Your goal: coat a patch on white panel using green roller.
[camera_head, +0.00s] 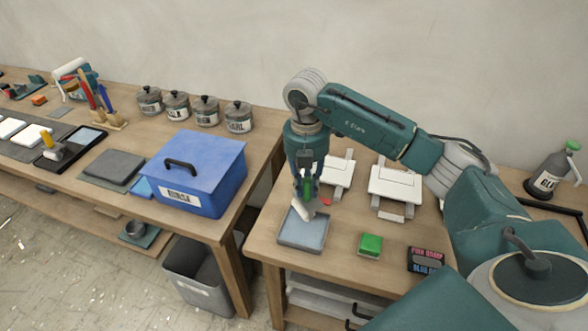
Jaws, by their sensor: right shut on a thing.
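My right gripper (306,185) is shut on the green roller (307,188), gripping its green handle. Its pale roller head (302,210) points down over the back part of a shallow tray (303,238) with a grey-blue inside. I cannot tell whether the head touches the tray. Two white panels on small stands lie on the right table: one (396,184) right of the gripper, and a smaller-looking one (341,172) just behind and right of it, partly hidden by my arm. My left gripper is not in view.
A green block (371,245) and dark labelled boxes (425,260) lie near the right table's front. A glue bottle (553,170) stands at right. A blue lidded box (195,173), several jars (207,110) and a yellow-handled roller (51,146) are on the left table. A grey bin (198,280) stands below.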

